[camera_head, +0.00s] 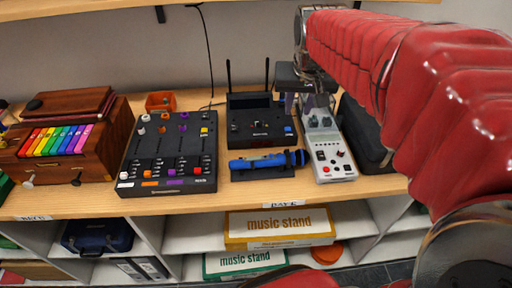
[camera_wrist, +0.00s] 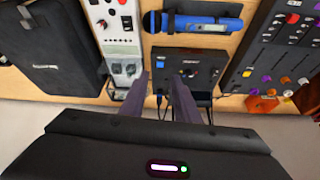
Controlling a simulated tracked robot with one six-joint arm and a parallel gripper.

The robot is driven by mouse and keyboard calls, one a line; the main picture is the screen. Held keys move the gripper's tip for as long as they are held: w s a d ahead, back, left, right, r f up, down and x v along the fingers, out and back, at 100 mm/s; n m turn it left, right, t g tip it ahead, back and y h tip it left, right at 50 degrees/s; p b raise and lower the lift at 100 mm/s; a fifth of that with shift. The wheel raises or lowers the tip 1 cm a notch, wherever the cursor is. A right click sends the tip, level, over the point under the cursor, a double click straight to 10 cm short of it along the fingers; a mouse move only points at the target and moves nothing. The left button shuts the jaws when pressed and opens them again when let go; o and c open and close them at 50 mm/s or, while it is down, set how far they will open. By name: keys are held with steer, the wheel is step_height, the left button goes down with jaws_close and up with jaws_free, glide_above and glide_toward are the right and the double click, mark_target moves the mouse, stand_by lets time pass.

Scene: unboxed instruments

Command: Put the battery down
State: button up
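My gripper (camera_wrist: 161,80) points at the bench, its two grey-purple fingers apart with nothing visible held between them. In the head view my gripper (camera_head: 298,104) hangs above the bench, between the black receiver box and the grey-white mixer. No battery can be made out for certain. A small dark and gold thing (camera_head: 258,124) sits on the black receiver box (camera_head: 248,138); I cannot tell whether it is a battery. The receiver box (camera_wrist: 205,62) lies just beyond the fingertips in the wrist view.
A blue microphone (camera_head: 266,161) lies in front of the receiver box, whose antennas stand upright. A grey-white mixer (camera_head: 325,142) and a black case (camera_head: 366,135) are to the right. A black control panel (camera_head: 168,150) and an orange bin (camera_head: 160,101) are to the left.

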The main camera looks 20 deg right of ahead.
steer(key=s+a+f+n+t+y, duration=0.1)
steer(key=s+a+f+n, duration=0.3)
steer(key=s+a, duration=0.9)
steer(key=shift+s+a+f+y, duration=0.15)
steer(key=shift+s+a+y, duration=0.2)
steer(key=shift+s, duration=0.7)
steer(key=shift+s, duration=0.1)
